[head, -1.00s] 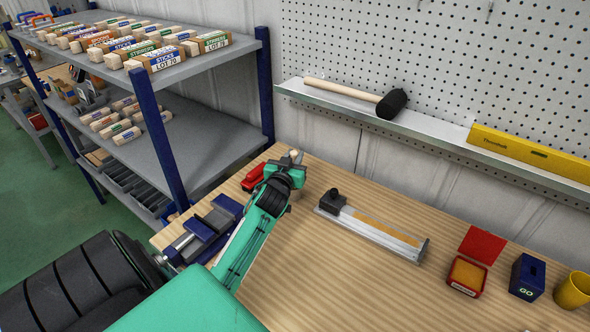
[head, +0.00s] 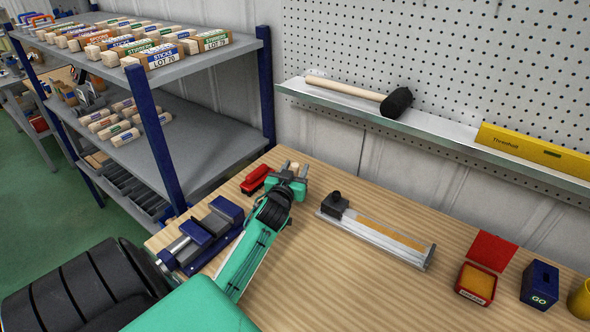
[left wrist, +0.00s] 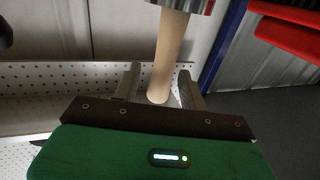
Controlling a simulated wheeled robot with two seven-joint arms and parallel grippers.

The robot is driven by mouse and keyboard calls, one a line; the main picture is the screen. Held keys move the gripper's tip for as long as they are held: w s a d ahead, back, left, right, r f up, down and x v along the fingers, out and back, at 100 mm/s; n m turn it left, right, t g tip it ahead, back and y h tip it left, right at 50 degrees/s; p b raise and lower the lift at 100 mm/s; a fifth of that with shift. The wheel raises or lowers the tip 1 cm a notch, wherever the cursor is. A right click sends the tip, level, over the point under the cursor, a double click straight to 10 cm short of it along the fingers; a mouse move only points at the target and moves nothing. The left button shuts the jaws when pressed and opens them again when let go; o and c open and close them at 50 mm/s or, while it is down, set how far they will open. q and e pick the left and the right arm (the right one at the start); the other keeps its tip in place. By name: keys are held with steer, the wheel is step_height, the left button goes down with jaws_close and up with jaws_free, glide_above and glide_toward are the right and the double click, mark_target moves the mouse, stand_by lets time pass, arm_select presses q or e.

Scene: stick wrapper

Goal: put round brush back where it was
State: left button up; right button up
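The round brush shows in the left wrist view as a tapered wooden handle (left wrist: 168,55) with a metal collar above it; its bristles are out of frame. My left gripper (left wrist: 160,80) has one finger on each side of the handle, with gaps visible, so it looks open around it. In the head view, my left gripper (head: 292,173) is at the back left of the workbench, fingers apart. A small pale wooden end of the brush (head: 294,166) shows between them; the gripper hides the rest. My right gripper is not in view.
A red tool (head: 257,180) lies close left of the gripper, and a blue vise (head: 208,235) stands nearer. A metal slide fixture (head: 375,235), red-lidded box (head: 475,284) and blue GO box (head: 539,284) are rightward. A mallet (head: 350,92) lies on the wall ledge.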

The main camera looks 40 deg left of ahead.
arm_select(q)
steer(key=shift+r, duration=0.15)
steer(key=shift+s+d, duration=0.15)
steer(key=shift+s, duration=0.05)
steer(key=b+v, duration=0.2)
steer(key=v, duration=0.9)
steer(key=shift+s, duration=0.3)
steer(key=shift+d, duration=0.1)
